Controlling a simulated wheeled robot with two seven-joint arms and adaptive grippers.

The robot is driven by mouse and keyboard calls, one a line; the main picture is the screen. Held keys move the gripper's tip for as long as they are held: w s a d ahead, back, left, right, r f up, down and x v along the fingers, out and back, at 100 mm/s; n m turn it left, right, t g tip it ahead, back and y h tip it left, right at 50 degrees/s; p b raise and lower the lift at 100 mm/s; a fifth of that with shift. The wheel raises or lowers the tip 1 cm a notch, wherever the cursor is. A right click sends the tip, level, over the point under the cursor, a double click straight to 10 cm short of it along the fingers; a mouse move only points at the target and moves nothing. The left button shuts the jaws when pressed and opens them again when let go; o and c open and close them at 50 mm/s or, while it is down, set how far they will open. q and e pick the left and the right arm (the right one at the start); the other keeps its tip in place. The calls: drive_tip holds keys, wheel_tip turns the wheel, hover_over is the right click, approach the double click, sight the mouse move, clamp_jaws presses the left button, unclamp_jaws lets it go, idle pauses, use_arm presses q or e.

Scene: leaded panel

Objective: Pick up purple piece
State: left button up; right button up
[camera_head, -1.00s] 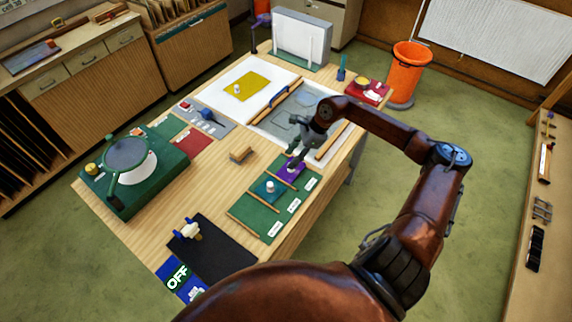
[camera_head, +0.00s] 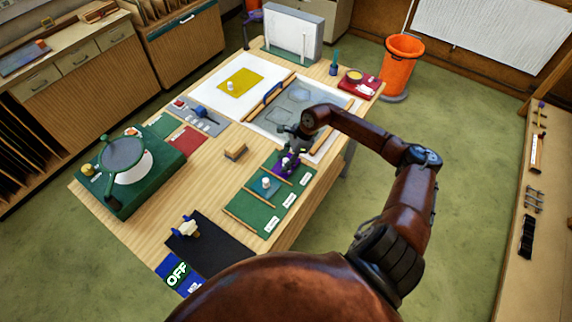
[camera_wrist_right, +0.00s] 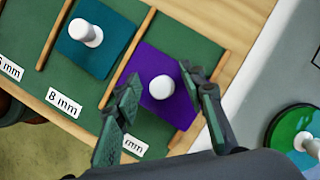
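The purple piece (camera_wrist_right: 178,108) is a flat purple square with a white round knob (camera_wrist_right: 162,87) standing on it. It lies in a slot of the green rack (camera_wrist_right: 200,45), between wooden strips. In the head view the purple piece (camera_head: 281,168) is partly covered by my right gripper (camera_head: 289,160). In the right wrist view my right gripper (camera_wrist_right: 158,98) is open, with one finger on each side of the knob. No contact with the knob can be made out. My left gripper is not in view.
A teal piece (camera_wrist_right: 110,50) with a white knob lies in the neighbouring slot. A green disc (camera_wrist_right: 290,130) with a white knob is on the other side. A glass sheet area (camera_head: 265,120) lies behind the rack, and a small wooden block (camera_head: 236,152) to its left.

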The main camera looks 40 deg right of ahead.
clamp_jaws()
idle(0.4)
